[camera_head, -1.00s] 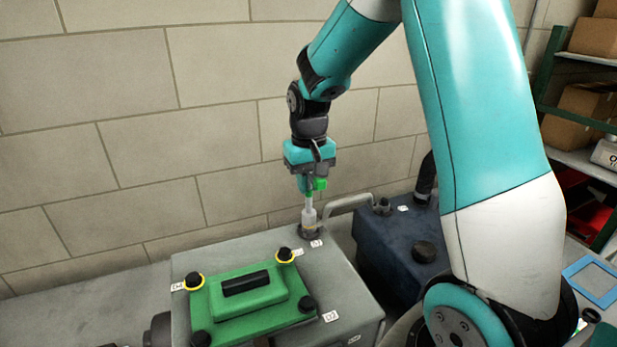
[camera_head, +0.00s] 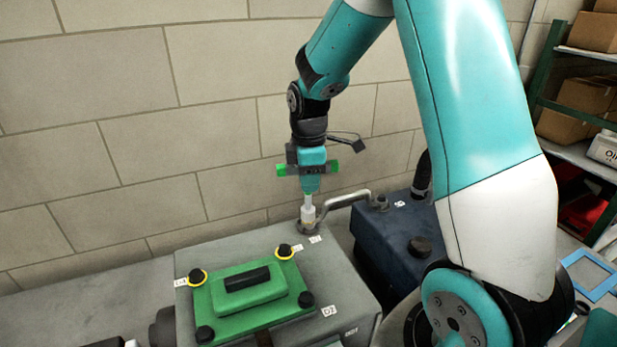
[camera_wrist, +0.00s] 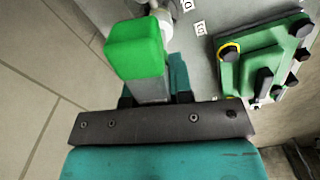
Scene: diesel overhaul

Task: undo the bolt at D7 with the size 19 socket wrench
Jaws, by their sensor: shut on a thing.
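My gripper (camera_head: 308,182) is shut on the socket wrench and points straight down. The wrench has a pale shaft and socket (camera_head: 309,212); a green end block (camera_wrist: 137,45) fills part of the wrist view, and I cannot tell whether it is a handle or a finger. The socket stands upright over the round pipe flange (camera_head: 301,227) at the back corner of the grey engine block (camera_head: 340,285). The bolt under it is hidden.
A green cover (camera_head: 250,292) with dark corner knobs, two ringed yellow, sits on the block in front. A bent grey pipe (camera_head: 345,198) runs right from the flange towards a dark blue tank (camera_head: 395,245). The brick wall (camera_head: 120,130) is behind; shelves with boxes (camera_head: 580,105) stand right.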

